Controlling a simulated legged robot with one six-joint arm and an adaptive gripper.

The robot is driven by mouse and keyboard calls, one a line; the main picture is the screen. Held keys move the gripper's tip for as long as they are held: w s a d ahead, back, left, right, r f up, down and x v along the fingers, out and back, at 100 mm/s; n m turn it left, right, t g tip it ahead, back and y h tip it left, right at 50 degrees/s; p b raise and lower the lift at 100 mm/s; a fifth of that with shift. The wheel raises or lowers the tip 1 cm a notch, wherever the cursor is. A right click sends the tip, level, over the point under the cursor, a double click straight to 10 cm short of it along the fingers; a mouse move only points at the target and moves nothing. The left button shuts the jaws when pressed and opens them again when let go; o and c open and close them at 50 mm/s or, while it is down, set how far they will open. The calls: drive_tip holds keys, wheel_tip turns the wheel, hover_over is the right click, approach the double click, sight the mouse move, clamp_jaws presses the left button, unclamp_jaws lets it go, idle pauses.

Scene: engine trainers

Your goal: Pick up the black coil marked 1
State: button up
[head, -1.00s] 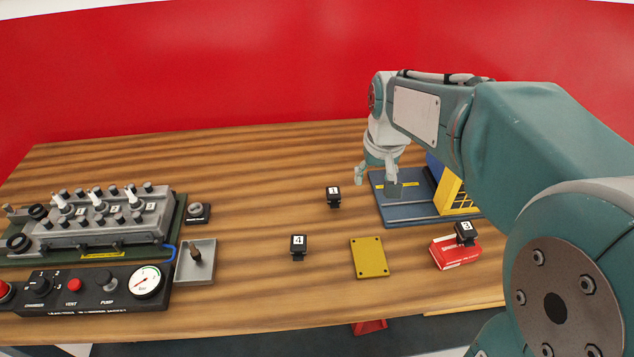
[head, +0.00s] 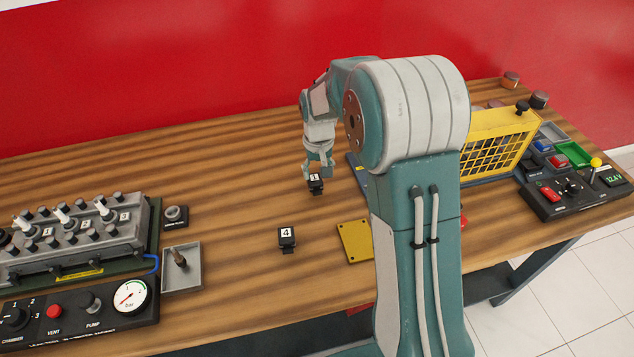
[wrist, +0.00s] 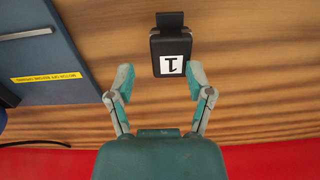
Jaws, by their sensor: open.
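The black coil marked 1 (head: 316,184) stands on the wooden table, with its white number label on top. In the wrist view the coil (wrist: 170,45) lies just beyond my fingertips, nearer the right finger. My gripper (head: 318,170) is just behind and above the coil in the head view. It also shows in the wrist view (wrist: 158,80), with its fingers spread and nothing between them. Whether the right finger touches the coil I cannot tell.
A black coil marked 4 (head: 286,239) and a yellow plate (head: 354,243) lie nearer the front. A blue base (wrist: 50,50) lies left in the wrist view. An engine block trainer (head: 75,235) stands at left, a yellow grille (head: 500,143) at right. My arm hides part of the table.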

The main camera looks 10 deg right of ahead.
sight(315, 189)
drive_tip(key=f, duration=0.1)
drive_tip(key=a+f, duration=0.1)
drive_tip(key=f, duration=0.2)
drive_tip(key=shift+s+a+f, duration=0.3)
drive_tip(key=shift+a, duration=0.1)
drive_tip(key=shift+d+f, duration=0.45)
drive_tip(key=shift+d, duration=0.1)
drive_tip(key=shift+o, duration=1.1)
drive_tip(key=c, duration=0.6)
drive_tip(key=shift+s+a, duration=0.1)
drive_tip(key=shift+a, duration=0.05)
drive_tip(key=shift+c, duration=0.9)
drive_tip(key=shift+a, duration=0.1)
